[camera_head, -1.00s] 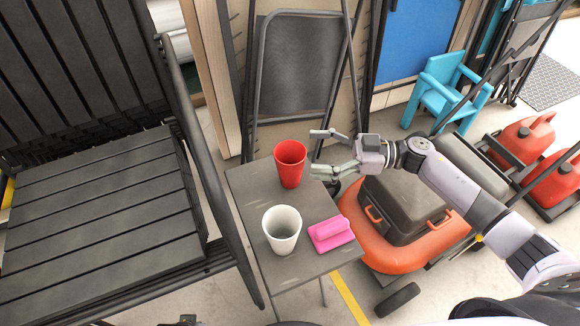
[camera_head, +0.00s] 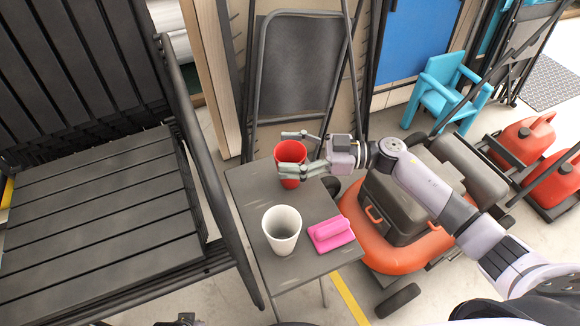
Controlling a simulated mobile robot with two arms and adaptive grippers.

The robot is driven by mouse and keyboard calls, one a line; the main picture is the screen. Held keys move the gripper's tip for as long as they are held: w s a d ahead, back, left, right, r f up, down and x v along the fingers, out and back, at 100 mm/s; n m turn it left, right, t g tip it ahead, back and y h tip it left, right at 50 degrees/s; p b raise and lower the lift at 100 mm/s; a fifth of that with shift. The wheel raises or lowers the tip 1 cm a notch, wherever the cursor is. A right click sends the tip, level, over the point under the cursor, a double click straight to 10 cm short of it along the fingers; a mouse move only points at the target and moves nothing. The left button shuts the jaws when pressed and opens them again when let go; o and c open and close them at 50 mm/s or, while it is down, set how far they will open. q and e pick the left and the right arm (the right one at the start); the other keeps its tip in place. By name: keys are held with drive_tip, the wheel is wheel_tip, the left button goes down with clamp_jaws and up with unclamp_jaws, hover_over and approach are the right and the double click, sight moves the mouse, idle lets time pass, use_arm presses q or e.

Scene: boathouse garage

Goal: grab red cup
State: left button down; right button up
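The red cup (camera_head: 290,153) stands upright near the far edge of the small grey table (camera_head: 300,266). My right gripper (camera_head: 287,151) comes in from the right at the cup. Its fingers are spread, one on the far side of the cup and one across its near side, partly hiding the cup. I cannot tell whether the fingers touch it. My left gripper is not clearly in view; only a small dark part shows at the bottom edge.
A white cup (camera_head: 282,229) and a pink object (camera_head: 331,234) stand nearer on the same table. A black slatted bench (camera_head: 110,215) is at the left. An orange mower (camera_head: 385,245) lies right of the table, under my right arm. A folding chair (camera_head: 300,65) leans behind.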

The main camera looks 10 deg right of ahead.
drive_tip(key=c, duration=1.1)
